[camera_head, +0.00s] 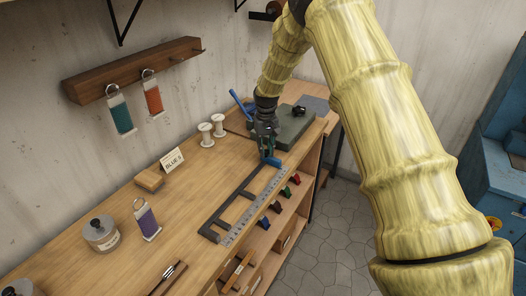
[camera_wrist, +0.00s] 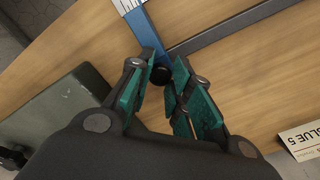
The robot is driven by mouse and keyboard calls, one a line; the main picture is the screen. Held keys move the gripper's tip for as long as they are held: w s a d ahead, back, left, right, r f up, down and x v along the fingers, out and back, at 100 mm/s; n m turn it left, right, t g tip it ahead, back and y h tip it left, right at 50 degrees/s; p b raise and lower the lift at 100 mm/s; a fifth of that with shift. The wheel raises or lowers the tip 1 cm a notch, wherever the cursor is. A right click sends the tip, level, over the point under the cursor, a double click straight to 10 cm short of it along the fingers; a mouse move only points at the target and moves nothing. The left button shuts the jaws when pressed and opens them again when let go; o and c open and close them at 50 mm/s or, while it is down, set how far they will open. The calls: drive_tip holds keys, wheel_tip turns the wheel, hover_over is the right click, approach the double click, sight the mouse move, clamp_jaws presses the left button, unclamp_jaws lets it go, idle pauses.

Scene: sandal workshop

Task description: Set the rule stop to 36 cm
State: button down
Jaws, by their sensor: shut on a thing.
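The rule (camera_head: 250,208) is a pale strip with markings, lying beside a dark frame (camera_head: 228,208) on the wooden bench. The blue rule stop (camera_head: 272,161) sits at the rule's far end; in the wrist view it is a blue bar (camera_wrist: 146,32) across the pale rule end (camera_wrist: 124,5). A round black knob (camera_wrist: 160,75) is at the stop's near end. My gripper (camera_head: 267,146) points down at the stop, its green-padded fingers (camera_wrist: 163,82) shut on the black knob. The rule's numbers are too small to read.
A dark green block (camera_head: 296,126) stands close behind my gripper. White spools (camera_head: 212,130), a "BLUE 5" card (camera_head: 172,160), a purple-tagged ring (camera_head: 146,220) and a round lidded container (camera_head: 101,233) stand on the bench. Coloured clips (camera_head: 279,205) line the shelf below its front edge.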

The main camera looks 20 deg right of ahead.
drive_tip(key=shift+w+d+r, duration=0.1)
drive_tip(key=shift+w+d, duration=0.05)
drive_tip(key=c, duration=1.3)
unclamp_jaws()
drive_tip(key=shift+o, duration=0.2)
drive_tip(key=shift+d, duration=0.1)
drive_tip(key=shift+r, duration=0.1)
wheel_tip(320, 180, up, 12)
drive_tip(key=shift+f, duration=0.2)
drive_tip(key=shift+r, duration=0.1)
